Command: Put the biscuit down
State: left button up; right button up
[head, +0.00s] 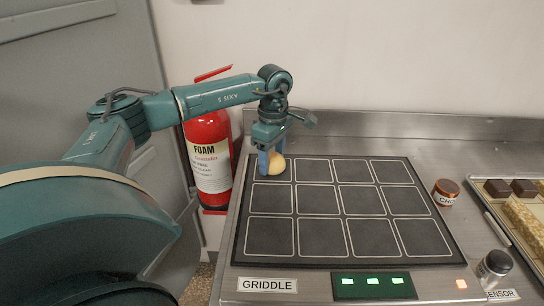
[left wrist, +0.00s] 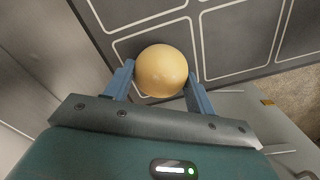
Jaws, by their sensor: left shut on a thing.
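The biscuit (head: 277,164) is a pale tan, rounded piece at the far-left cell of the griddle. My left gripper (head: 271,165) points down there with its blue fingers on it. In the left wrist view the biscuit (left wrist: 162,71) sits between the two fingertips of my left gripper (left wrist: 160,80), which is shut on it. The dark griddle (head: 318,203), marked with pale square outlines, lies beneath. I cannot tell whether the biscuit touches the griddle surface. My right gripper is not in view.
A tray (head: 492,208) with dark and pale baked pieces lies at the far right. A red fire extinguisher (head: 208,150) stands left of the counter. The other griddle cells are empty.

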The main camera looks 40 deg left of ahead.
pick_arm(q)
jog(key=shift+f, duration=0.2)
jog(key=o, duration=1)
jog(key=shift+r, duration=0.1)
jog(key=r, duration=1.2)
jog(key=shift+w+r+b, duration=0.15)
jog(key=shift+w+b, duration=0.15)
